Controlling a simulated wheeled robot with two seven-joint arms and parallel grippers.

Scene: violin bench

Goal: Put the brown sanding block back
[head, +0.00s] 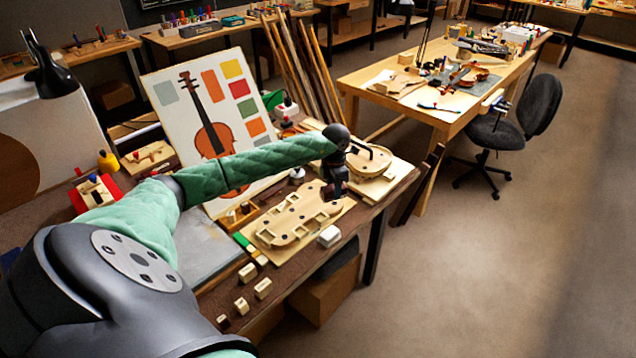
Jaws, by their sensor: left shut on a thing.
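My left gripper (334,188) points down over the right part of the bench, above the right end of a pale violin-shaped wooden form (285,222). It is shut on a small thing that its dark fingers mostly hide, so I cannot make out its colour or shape. I cannot pick out the brown sanding block with certainty. A small wooden holder with compartments (238,218) stands left of the form. My right gripper is not in view.
A whitish block (329,236) lies at the form's front right corner. Several small wooden blocks (263,288) lie along the bench's front edge. A violin picture board (168,112) leans behind. A violin body (368,160) lies at the bench's right end.

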